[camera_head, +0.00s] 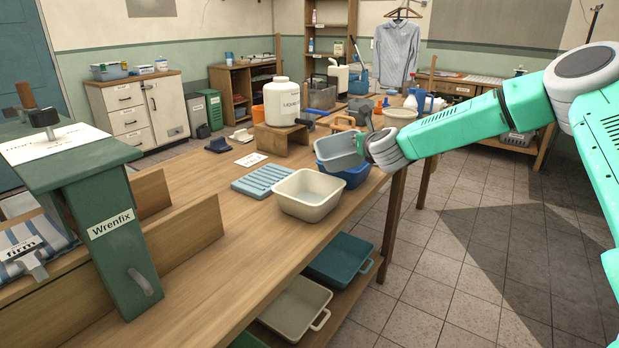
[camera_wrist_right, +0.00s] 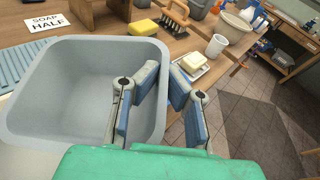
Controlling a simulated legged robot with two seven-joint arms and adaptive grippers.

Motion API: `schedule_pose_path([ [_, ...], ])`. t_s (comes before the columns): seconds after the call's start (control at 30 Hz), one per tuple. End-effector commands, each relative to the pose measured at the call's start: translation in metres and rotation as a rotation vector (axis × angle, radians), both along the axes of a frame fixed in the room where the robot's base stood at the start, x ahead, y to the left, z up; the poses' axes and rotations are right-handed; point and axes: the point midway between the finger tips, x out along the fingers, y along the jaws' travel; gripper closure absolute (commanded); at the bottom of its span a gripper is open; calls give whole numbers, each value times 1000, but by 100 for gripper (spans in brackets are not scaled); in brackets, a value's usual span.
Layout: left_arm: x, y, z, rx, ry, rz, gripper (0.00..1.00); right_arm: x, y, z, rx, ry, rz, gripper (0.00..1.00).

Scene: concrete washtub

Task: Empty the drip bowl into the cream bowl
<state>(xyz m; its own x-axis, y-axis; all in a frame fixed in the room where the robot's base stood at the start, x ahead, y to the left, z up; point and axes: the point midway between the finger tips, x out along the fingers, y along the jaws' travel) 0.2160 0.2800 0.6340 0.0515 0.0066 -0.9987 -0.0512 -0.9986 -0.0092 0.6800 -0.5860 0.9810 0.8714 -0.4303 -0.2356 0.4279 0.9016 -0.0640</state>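The grey bowl (camera_head: 338,146), which I take for the drip bowl, is at the bench's right edge, over a blue basin (camera_head: 352,177). I cannot tell whether they touch. In the wrist view the grey bowl (camera_wrist_right: 75,85) is roughly level, and no contents can be made out. My right gripper (camera_head: 364,142) is at its right rim. In the wrist view its fingers (camera_wrist_right: 165,85) straddle the rim, one inside and one outside, and appear closed on it. The cream bowl (camera_head: 308,200) stands on the bench nearer the camera and looks empty. My left gripper is out of view.
A ribbed blue mat (camera_head: 262,180) lies left of the cream bowl. A white jug (camera_head: 281,102) stands on a wooden stand behind. A yellow sponge (camera_wrist_right: 142,27), brush (camera_wrist_right: 175,20), soap dish (camera_wrist_right: 190,68) and white cup (camera_wrist_right: 216,45) are beyond the grey bowl. Trays lie on the lower shelf.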

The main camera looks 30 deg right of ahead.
Motion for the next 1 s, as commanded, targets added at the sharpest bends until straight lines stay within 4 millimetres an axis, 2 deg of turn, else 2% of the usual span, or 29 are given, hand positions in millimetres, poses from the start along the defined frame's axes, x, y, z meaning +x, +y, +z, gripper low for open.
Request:
schedule_pose_path([
  [0.03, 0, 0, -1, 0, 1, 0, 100, 1, -13, -7, 42, -2, -5, 100],
  [0.17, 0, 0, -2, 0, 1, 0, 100, 4, -36, -23, 156, -3, -4, 100],
  [0.2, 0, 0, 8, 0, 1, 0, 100, 6, -37, -20, 160, 3, -13, 100],
  [0.47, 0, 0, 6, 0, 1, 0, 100, 6, -36, -21, 160, -1, -17, 100],
  [1.0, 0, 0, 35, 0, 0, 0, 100, 6, -37, 26, 160, -2, -16, 100],
])
